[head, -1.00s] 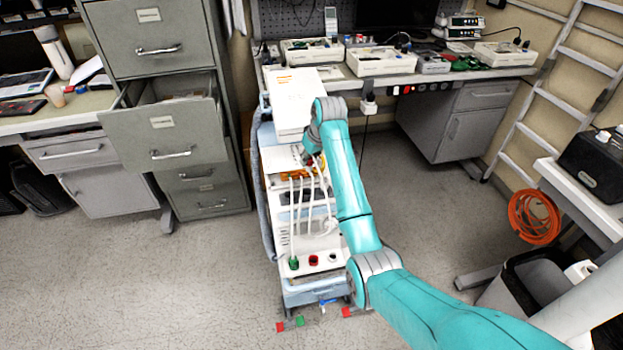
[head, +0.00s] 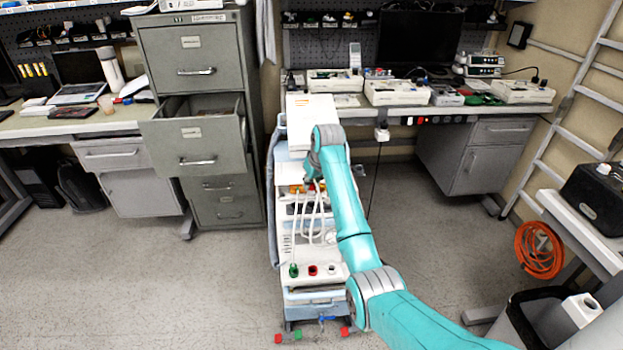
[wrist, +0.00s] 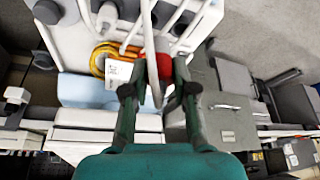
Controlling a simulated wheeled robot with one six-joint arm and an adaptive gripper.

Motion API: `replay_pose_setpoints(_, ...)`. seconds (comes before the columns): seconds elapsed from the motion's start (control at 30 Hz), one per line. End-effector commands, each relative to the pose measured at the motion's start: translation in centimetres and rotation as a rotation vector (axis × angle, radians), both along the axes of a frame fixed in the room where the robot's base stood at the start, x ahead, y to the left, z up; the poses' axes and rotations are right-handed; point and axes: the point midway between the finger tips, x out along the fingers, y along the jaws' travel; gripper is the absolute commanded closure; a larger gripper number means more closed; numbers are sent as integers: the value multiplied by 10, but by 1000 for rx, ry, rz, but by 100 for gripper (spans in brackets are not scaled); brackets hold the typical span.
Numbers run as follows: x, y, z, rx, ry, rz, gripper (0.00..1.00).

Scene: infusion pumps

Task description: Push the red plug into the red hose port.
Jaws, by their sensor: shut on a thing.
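My gripper (wrist: 158,90) is shut on a red plug (wrist: 177,48), which shows as a red patch just beyond the fingertips in the wrist view; a pale hose runs up between the fingers and hides part of it. In the head view my gripper (head: 313,184) is at the upper part of a white pump cart, largely behind my arm. The red hose port (head: 313,270) is on the cart's lower front panel, well below my gripper and apart from it. A green fitting (head: 293,270) with a white hose stands left of it, and a dark port (head: 331,268) right.
Several white hoses (head: 307,222) hang down the cart front. A yellow coil (wrist: 108,58) lies beside the fingers in the wrist view. An open cabinet drawer (head: 196,142) juts out at the left. The floor (head: 190,285) left of the cart is clear.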

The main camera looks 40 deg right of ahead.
Motion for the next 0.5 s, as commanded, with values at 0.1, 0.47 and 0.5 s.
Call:
replay_pose_setpoints(0.1,-10,8,0,-1,-1,1,100)
replay_pose_setpoints(0.47,-40,31,-1,0,0,0,100)
replay_pose_setpoints(0.5,-43,33,-1,0,0,0,100)
